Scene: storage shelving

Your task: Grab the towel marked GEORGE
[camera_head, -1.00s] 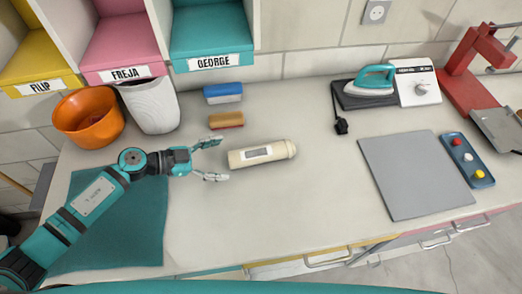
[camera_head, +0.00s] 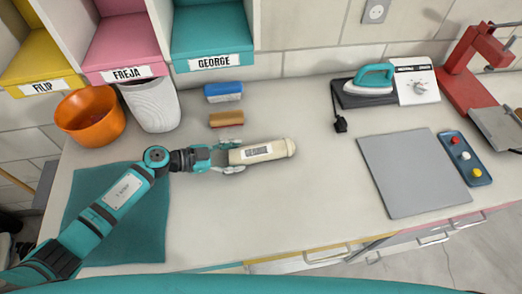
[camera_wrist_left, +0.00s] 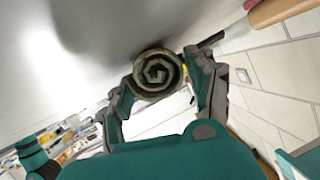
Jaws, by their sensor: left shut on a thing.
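A cream rolled towel (camera_head: 272,150) with a small printed label lies on the counter in the head view; the label is too small to read surely. My left gripper (camera_head: 231,156) is shut on the towel's left end. In the left wrist view the towel's spiral end (camera_wrist_left: 157,73) sits between the two fingers of my left gripper (camera_wrist_left: 160,85). The teal shelf compartment marked GEORGE (camera_head: 214,62) is above, at the back. My right gripper is in neither view.
A blue brush (camera_head: 223,93) and a brown brush (camera_head: 226,119) lie behind the towel. An orange bowl (camera_head: 90,118) and a white bin (camera_head: 152,105) stand at the back left. A teal cloth (camera_head: 140,235) lies under my left arm. A grey mat (camera_head: 413,173) lies right; counter between is clear.

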